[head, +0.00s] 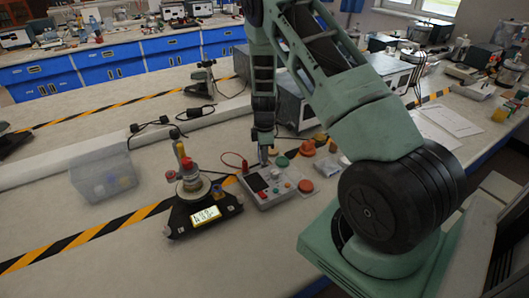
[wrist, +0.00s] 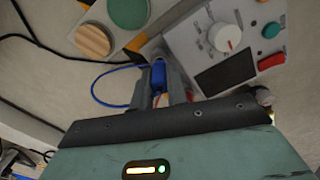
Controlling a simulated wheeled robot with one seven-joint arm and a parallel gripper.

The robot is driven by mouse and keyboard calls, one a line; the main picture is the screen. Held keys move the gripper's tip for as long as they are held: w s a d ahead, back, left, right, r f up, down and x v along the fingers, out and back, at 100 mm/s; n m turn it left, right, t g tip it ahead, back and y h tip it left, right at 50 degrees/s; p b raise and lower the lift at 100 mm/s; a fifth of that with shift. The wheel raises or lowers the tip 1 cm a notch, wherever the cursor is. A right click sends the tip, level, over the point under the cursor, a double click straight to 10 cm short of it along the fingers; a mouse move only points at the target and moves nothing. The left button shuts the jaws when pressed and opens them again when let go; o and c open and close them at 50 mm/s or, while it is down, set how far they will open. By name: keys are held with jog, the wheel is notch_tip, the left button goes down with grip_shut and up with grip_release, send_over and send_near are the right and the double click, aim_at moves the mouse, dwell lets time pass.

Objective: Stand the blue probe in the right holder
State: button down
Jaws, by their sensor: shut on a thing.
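My gripper (wrist: 160,90) is shut on the blue probe (wrist: 158,74), which shows between the fingers in the wrist view. A thin blue cable (wrist: 105,103) loops left from it. In the head view my gripper (head: 263,152) points down at the far edge of a grey meter box (head: 268,198) with a dark screen and knobs. The box also shows in the wrist view (wrist: 190,42), right beside the probe. A red lead (head: 232,156) loops to a red upright piece (head: 245,166) at the box's far left. I cannot make out the right holder or whether the probe touches the box.
A black scale-like device (head: 205,214) with a stacked round top stands left of the box. A clear bin (head: 104,178) is farther left. Orange and green round pieces (head: 307,148) lie right of the gripper. The bench front is mostly clear.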

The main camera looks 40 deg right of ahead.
jog(key=shift+f+b, duration=0.65)
jog(key=shift+f, duration=0.15)
dwell(0.5)
jog(key=c, duration=1.1)
grip_release()
jog(key=shift+o, duration=0.2)
jog(key=shift+r, duration=0.1)
jog(key=shift+r+p, duration=2.3)
jog(key=shift+r, duration=1.4)
